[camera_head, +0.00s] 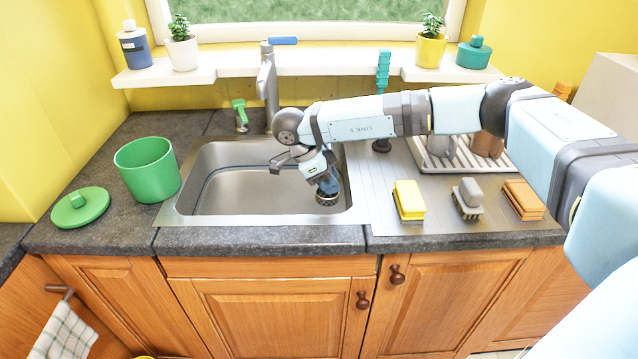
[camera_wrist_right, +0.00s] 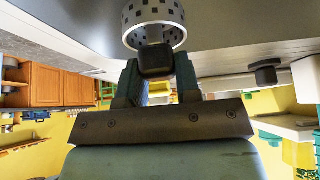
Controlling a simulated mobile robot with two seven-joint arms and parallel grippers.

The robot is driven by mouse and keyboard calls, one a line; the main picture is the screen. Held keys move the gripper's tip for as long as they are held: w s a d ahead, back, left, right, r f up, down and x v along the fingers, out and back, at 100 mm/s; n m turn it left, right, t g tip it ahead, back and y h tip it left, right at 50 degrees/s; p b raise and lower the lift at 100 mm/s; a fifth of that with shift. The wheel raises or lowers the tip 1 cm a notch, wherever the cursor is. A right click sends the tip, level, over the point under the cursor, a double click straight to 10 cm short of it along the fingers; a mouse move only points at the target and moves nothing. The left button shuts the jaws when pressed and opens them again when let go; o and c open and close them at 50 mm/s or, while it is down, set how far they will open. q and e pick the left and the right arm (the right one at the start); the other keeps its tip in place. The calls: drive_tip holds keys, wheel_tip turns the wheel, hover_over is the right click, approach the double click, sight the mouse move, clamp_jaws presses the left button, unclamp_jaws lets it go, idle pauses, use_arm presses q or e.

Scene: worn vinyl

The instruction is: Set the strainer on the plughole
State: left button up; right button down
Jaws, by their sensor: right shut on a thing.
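My right gripper (camera_head: 326,184) points down inside the right part of the steel sink basin (camera_head: 245,195). It is shut on the strainer (camera_head: 327,199), which shows as a small round metal piece under the fingers. In the right wrist view the strainer (camera_wrist_right: 153,22) is a silver perforated cup with a black knob, and the knob sits between the fingertips of my right gripper (camera_wrist_right: 157,72). The plughole cannot be made out in either view. Whether the strainer touches the basin floor I cannot tell. My left gripper is not in view.
The tap (camera_head: 269,88) stands behind the basin. On the drainboard right are a yellow sponge (camera_head: 409,200), a grey brush (camera_head: 467,198), an orange sponge (camera_head: 523,200) and a rack (camera_head: 430,160) with mugs. A green pot (camera_head: 147,170) and lid (camera_head: 80,208) stand left. The basin's left side is clear.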

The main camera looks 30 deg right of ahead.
sight(329, 198)
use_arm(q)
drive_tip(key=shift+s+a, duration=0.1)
use_arm(e)
drive_tip(key=shift+r, duration=0.1)
drive_tip(key=shift+r+p, duration=0.1)
drive_tip(key=shift+p, duration=0.2)
drive_tip(key=shift+f+b, duration=0.35)
drive_tip(key=shift+f, duration=0.1)
drive_tip(key=shift+f+b, duration=0.3)
drive_tip(key=shift+f, duration=0.3)
drive_tip(key=shift+f+b, duration=0.7)
drive_tip(key=shift+f, duration=0.65)
drive_tip(key=shift+f+b, duration=0.45)
drive_tip(key=shift+f, duration=0.5)
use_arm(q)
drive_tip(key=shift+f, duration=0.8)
use_arm(e)
drive_tip(key=shift+f, duration=0.35)
